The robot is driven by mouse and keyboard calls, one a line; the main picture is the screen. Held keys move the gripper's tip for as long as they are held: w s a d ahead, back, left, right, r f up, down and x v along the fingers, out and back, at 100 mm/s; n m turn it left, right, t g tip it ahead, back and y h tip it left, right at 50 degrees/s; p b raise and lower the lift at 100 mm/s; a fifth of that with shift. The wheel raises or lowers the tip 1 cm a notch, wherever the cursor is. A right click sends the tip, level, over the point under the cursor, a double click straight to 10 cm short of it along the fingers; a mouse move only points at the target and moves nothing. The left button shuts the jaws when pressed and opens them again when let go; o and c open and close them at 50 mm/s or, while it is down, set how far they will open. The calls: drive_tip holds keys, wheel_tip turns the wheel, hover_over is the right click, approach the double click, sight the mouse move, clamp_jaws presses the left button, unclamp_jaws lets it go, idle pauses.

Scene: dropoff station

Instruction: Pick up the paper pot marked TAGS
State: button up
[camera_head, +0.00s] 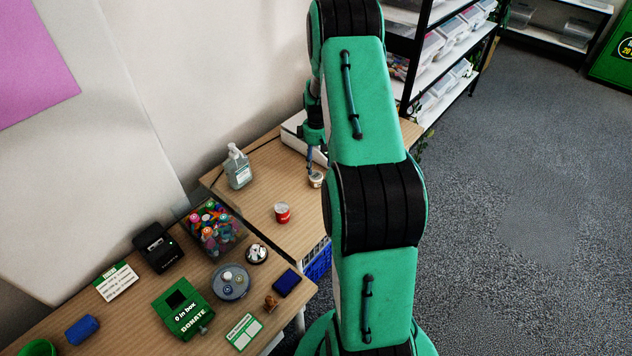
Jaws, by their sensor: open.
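A small pale pot (316,180) stands on the far wooden table, close to my arm. No marking on it is legible at this size, so I cannot tell if it reads TAGS. My gripper (312,168) points down right at this pot, with a finger over or beside its top. My arm partly hides the gripper, and I cannot tell whether it touches the pot. A red pot (282,213) with a pale top stands on the same table, nearer and to the left. Its marking is not legible either.
A pump bottle (238,168) stands left on the far table. A white box-like item (298,130) lies behind my gripper. The near table (110,333) holds a bin of colourful items (214,228), a bell (257,253) and a green donation box (182,308). Shelves stand behind.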

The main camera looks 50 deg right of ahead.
sight(316, 175)
drive_tip(key=shift+f, duration=2.1)
drive_tip(key=shift+w+f+b, duration=0.15)
drive_tip(key=shift+f+b, duration=0.75)
drive_tip(key=shift+f, duration=1.7)
drive_tip(key=shift+c, duration=0.2)
drive_tip(key=c, duration=1.4)
drive_tip(key=shift+r, duration=0.1)
